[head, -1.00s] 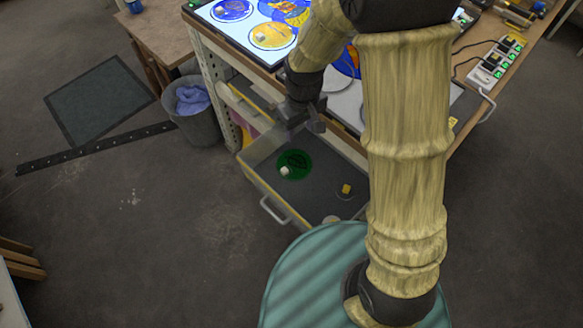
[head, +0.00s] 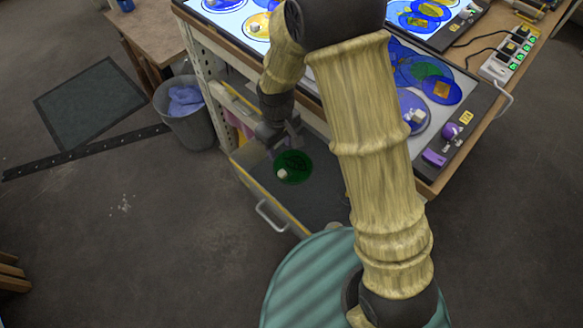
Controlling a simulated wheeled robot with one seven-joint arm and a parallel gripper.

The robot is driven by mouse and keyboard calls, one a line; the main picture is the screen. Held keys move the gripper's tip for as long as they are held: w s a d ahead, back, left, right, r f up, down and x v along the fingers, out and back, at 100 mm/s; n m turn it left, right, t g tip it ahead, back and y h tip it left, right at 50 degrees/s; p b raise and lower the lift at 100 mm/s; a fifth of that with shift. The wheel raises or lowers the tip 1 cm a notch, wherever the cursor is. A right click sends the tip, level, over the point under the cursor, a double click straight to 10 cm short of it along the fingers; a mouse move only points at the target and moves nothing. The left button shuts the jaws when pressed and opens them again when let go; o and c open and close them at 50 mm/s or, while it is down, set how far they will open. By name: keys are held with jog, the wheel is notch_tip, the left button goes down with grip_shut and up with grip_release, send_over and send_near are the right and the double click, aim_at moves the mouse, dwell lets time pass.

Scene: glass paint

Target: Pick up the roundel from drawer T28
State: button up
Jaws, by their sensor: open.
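A green round roundel (head: 297,168) with a dark pattern lies flat in the open drawer (head: 272,199). A small whitish block (head: 283,174) sits on the roundel's left part. My gripper (head: 284,147) is open and empty. It hangs over the back of the drawer, just above the roundel in the picture; its exact height over the roundel cannot be told. My arm hides the right part of the drawer.
The workbench (head: 440,178) above the drawer holds lit panels with blue and yellow roundels and a power strip (head: 506,58). A grey bin (head: 186,112) with blue cloth stands left of the drawer.

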jog(key=b, duration=0.1)
send_over(282, 172)
notch_tip(282, 172, down, 9)
jog(key=shift+f, duration=0.1)
jog(key=shift+f, duration=0.1)
jog(key=shift+f, duration=0.35)
notch_tip(282, 172, down, 4)
jog(key=shift+s+a+r+b, duration=0.1)
jog(key=shift+r+b, duration=0.05)
jog(key=shift+b, duration=0.45)
jog(key=shift+f, duration=0.35)
jog(key=shift+d, duration=0.2)
jog(key=shift+a+r, duration=0.1)
grip_shut()
